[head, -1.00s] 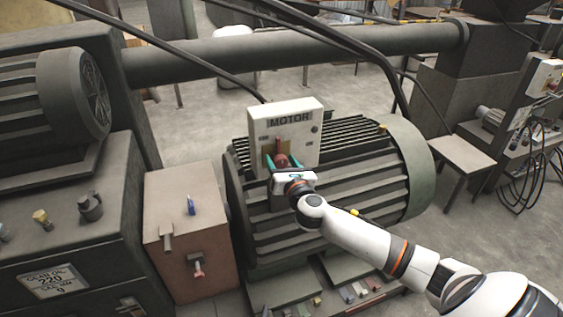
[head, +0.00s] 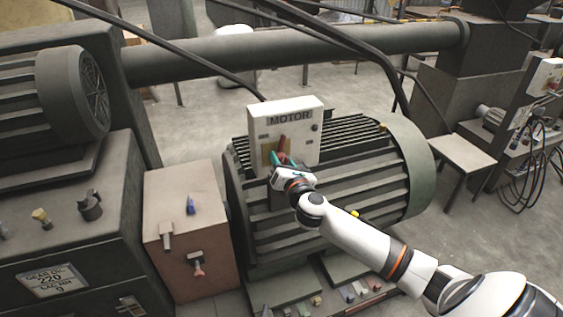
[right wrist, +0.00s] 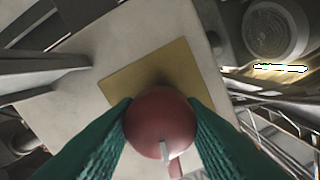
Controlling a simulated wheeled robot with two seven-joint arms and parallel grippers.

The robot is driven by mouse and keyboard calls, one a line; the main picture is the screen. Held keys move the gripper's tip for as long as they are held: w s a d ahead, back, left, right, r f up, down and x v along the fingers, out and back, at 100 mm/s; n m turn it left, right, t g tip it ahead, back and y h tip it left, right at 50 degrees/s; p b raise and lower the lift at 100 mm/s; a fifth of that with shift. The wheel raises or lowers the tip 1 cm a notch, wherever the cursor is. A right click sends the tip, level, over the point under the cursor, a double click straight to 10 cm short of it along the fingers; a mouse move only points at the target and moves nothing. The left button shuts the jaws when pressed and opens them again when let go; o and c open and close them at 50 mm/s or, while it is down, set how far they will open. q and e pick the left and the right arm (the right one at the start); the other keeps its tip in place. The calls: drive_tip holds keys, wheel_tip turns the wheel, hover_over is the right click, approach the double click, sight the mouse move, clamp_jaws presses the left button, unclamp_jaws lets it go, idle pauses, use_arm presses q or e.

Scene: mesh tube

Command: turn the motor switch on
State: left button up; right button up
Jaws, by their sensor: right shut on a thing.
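The motor switch box (head: 306,122) is a pale box labelled MOTOR on top of the large ribbed motor (head: 350,195) in the head view. Its red switch handle (head: 282,143) stands in front of a yellow plate (head: 268,149). In the right wrist view the handle's round red knob (right wrist: 160,122) sits between green fingers, with the yellow plate (right wrist: 150,68) behind it. My right gripper (head: 284,160) is at the front of the box, shut on the red handle and tilted. My left gripper is not in view.
A brown box (head: 185,215) with small levers stands left of the motor. A thick pipe (head: 290,45) runs behind, with dark cables (head: 345,42) in front of it. A small table (head: 460,152) stands at right. Small loose items lie below the motor.

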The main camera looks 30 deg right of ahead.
drive_tip(key=m, duration=0.7)
drive_tip(key=shift+m+b, duration=0.3)
drive_tip(key=shift+b, duration=0.1)
drive_tip(key=m, duration=0.3)
drive_tip(key=shift+d+m, duration=0.1)
drive_tip(key=shift+m, duration=0.2)
drive_tip(key=shift+f+m, duration=0.1)
drive_tip(key=shift+m, duration=2.1)
drive_tip(key=o, duration=1)
